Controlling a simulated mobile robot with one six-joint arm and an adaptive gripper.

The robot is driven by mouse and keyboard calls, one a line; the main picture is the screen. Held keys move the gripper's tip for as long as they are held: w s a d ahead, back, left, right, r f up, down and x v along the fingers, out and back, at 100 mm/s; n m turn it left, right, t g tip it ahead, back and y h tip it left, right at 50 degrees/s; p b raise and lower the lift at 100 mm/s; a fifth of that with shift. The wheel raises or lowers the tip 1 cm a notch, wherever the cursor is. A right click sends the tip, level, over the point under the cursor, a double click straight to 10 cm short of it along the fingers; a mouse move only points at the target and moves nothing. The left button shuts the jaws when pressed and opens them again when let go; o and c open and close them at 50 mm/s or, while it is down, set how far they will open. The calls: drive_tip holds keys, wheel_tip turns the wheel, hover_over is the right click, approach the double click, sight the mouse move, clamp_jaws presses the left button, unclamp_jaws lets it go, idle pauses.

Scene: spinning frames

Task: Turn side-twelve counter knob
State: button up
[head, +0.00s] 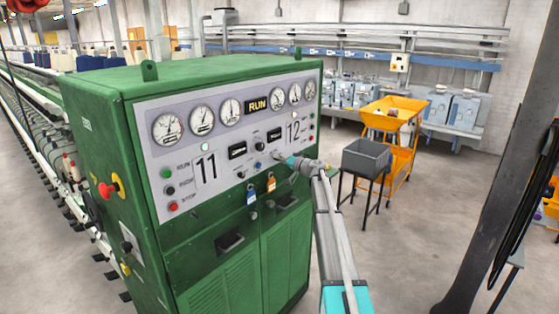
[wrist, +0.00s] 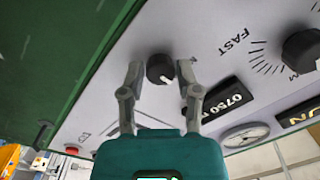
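The side-twelve counter knob (wrist: 160,68) is a small black knob with a white pointer mark, on the pale panel in the wrist view. The mark points to the lower right there. The side-twelve counter (wrist: 222,102) beside it reads 0750. It shows as a small dark window (head: 274,133) in the head view, left of the big 12. My gripper (wrist: 160,72) is open, one finger on each side of the knob, with narrow gaps that look clear of it. In the head view my gripper (head: 279,156) is at the panel below that counter and hides the knob.
The larger FAST dial knob (wrist: 302,50) is right of my fingers in the wrist view.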

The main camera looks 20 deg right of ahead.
clamp_jaws()
drive_tip(key=shift+m, duration=0.4)
drive_tip(key=m, duration=0.9)
drive_tip(key=m+t+b, duration=0.1)
drive_tip(key=m, duration=0.7)
drive_tip(key=shift+m+h, duration=0.3)
drive_tip(key=shift+m, duration=0.1)
drive_tip(key=shift+s+f, duration=0.1)
